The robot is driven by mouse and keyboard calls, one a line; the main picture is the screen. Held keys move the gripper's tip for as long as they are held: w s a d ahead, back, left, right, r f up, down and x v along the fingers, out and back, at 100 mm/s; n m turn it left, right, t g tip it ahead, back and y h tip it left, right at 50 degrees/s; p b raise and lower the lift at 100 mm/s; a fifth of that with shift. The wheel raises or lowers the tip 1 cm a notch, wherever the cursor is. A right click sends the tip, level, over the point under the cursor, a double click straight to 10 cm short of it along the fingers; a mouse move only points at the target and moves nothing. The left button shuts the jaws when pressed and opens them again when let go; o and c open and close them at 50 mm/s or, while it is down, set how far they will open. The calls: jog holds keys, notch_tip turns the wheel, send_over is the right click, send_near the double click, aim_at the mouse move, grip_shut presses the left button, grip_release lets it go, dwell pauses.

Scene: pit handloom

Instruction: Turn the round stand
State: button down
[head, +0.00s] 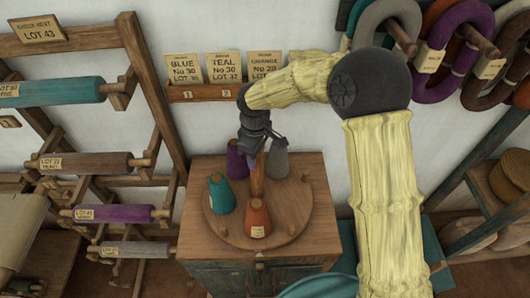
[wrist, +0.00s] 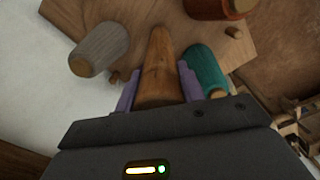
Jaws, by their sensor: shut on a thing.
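The round stand (head: 300,212) is a flat wooden disc on top of a cabinet, and its wood also shows in the wrist view (wrist: 85,14). An upright, tapered wooden post (head: 257,182) rises from its middle. Around the post stand a teal cone (head: 221,196), an orange cone (head: 257,221), a grey cone (head: 277,161) and a purple cone (head: 236,161). My gripper (head: 257,152) is above the disc. In the wrist view its two purple fingers (wrist: 157,85) are closed on the sides of the post (wrist: 158,62). The purple cone cannot be seen there.
The cabinet (head: 215,260) bears the stand. A wooden rack (head: 140,60) with wound rollers is at the left. A card ledge (head: 195,93) is on the wall behind. Yarn rings (head: 465,50) hang at upper right, with shelves (head: 470,215) below.

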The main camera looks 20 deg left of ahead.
jog(key=shift+w+a+r, duration=0.1)
jog(key=shift+r, duration=0.1)
dwell(0.3)
jog(key=c, duration=1.1)
grip_release()
jog(key=shift+o, duration=1.1)
jog(key=shift+f, duration=0.1)
notch_tip(320, 180, up, 18)
jog(key=b, duration=0.4)
jog(key=shift+f, duration=0.25)
jog(key=shift+s, duration=0.2)
jog(key=shift+w+f, duration=0.1)
jog(key=shift+w, duration=0.05)
